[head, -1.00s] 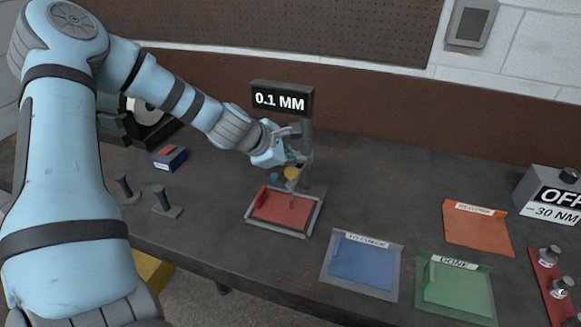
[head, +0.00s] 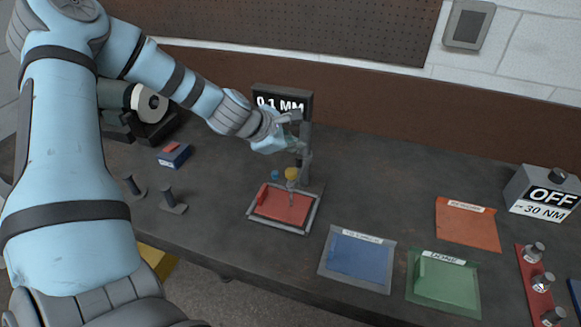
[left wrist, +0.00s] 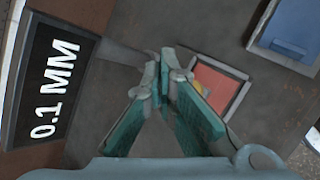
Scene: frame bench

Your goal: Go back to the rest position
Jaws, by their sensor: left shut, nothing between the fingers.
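My left gripper (head: 297,128) is shut and empty. My right gripper is not in view.
A blue tray (head: 357,260), a green tray (head: 443,284) and an orange tray (head: 467,222) lie to the right. A grey box reading "OFF" (head: 545,190) stands far right. The bench (head: 390,180) is clear right of the post.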

